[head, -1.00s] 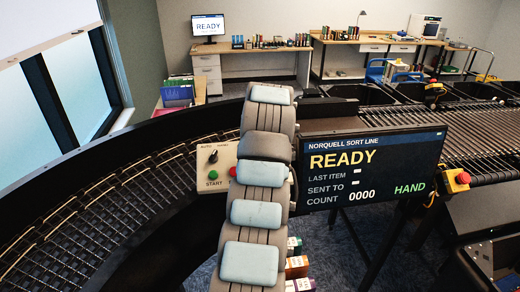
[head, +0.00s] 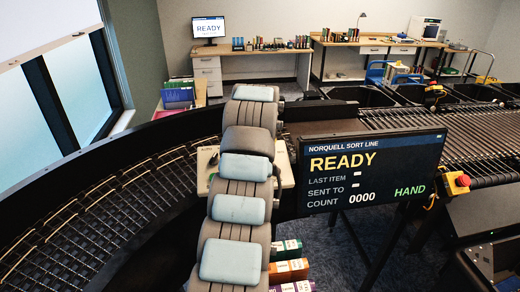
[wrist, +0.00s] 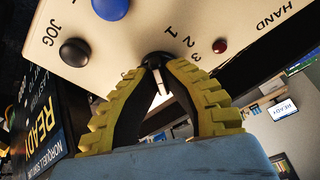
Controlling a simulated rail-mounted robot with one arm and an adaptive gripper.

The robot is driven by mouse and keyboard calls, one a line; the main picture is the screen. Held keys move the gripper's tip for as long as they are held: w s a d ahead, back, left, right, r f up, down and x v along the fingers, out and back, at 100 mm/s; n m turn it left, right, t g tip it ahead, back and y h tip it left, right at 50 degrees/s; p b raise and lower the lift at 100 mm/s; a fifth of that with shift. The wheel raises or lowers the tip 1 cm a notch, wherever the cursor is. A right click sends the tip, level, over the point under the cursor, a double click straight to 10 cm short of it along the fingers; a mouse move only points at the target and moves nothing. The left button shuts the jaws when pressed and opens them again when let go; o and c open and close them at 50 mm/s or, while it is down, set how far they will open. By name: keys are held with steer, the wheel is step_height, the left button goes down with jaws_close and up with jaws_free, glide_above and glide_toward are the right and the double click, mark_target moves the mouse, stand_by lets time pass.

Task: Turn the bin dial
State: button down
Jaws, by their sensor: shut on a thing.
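The bin dial (wrist: 155,60) is a small dark knob with a white mark, on a cream control panel (wrist: 115,38) in the wrist view. The numbers 1, 2 and 3 are printed beside it. My gripper (wrist: 157,72) has its two yellow and black fingers shut on the dial, one on each side. Most of the knob is hidden between the fingertips, and I cannot tell which number it points at. In the head view my arm covers most of the control panel (head: 205,165) and hides the dial and my gripper.
A blue button (wrist: 110,5), a black knob (wrist: 75,51) marked JOG and a small red lamp (wrist: 220,46) are on the panel. A screen (head: 372,172) reads READY, HAND and count 0000. A curved roller conveyor (head: 90,215) runs on the left.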

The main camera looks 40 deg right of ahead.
steer(key=shift+f, duration=0.1)
steer(key=c, duration=1.1)
jaws_free()
steer(key=v, duration=1.2)
steer(key=shift+s, duration=0.1)
